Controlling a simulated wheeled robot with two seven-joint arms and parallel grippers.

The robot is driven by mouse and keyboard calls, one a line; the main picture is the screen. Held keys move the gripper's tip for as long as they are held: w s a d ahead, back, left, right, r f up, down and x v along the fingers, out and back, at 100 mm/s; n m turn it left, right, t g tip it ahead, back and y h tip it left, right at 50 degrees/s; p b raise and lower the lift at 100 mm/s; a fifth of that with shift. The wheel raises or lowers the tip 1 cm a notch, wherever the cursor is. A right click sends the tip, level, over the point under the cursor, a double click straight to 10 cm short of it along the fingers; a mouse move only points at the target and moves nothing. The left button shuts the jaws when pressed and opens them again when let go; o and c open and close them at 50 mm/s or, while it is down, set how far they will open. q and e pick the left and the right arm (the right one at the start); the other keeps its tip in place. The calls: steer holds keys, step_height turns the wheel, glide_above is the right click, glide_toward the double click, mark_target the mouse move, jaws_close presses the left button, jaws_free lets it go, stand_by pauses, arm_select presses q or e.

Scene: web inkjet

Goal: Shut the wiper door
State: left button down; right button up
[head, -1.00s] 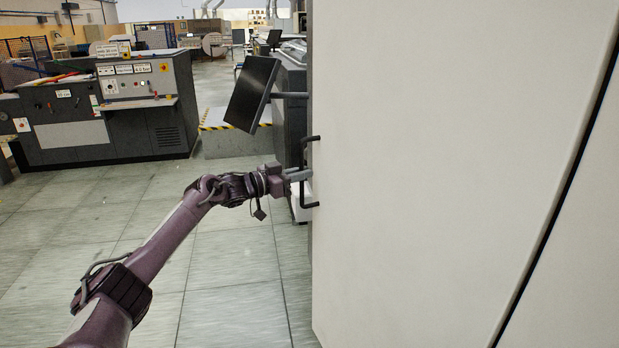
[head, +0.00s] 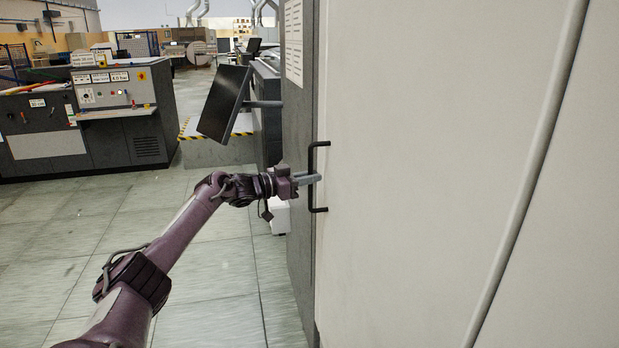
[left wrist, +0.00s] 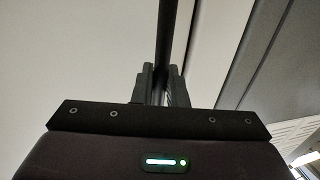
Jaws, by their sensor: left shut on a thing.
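The wiper door (head: 420,150) is a large off-white panel filling the right half of the head view. Its black bar handle (head: 315,152) stands upright near the door's left edge. My left gripper (head: 313,179) comes in from the left and is shut on the handle's bar. In the left wrist view, the dark bar (left wrist: 165,35) runs between the two fingers (left wrist: 161,88), with the pale door (left wrist: 80,60) behind. Whether the door's edge sits flush with the grey machine frame (head: 299,130) cannot be told. My right gripper is not in view.
A black monitor (head: 224,103) on an arm juts out beyond my left gripper. A control console (head: 105,110) stands at the back left. A step with yellow-black edging (head: 215,150) lies behind the monitor. The tiled floor (head: 200,270) at left is clear.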

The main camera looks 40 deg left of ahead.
arm_select(q)
steer(key=shift+w+d+r, duration=0.1)
steer(key=shift+d+r, duration=0.05)
steer(key=shift+r, duration=0.15)
steer(key=c, duration=1.7)
jaws_free()
steer(key=shift+w+d, duration=0.1)
steer(key=shift+w, duration=0.15)
steer(key=shift+o, duration=0.8)
steer(key=shift+w+d+f, duration=0.2)
steer(key=shift+w+f, duration=0.05)
steer(key=shift+w, duration=0.1)
steer(key=shift+s+a+f, duration=0.2)
steer(key=shift+s+a, duration=0.15)
steer(key=shift+s, duration=0.15)
steer(key=b+v, duration=0.2)
steer(key=v, duration=0.5)
steer(key=shift+r, duration=0.2)
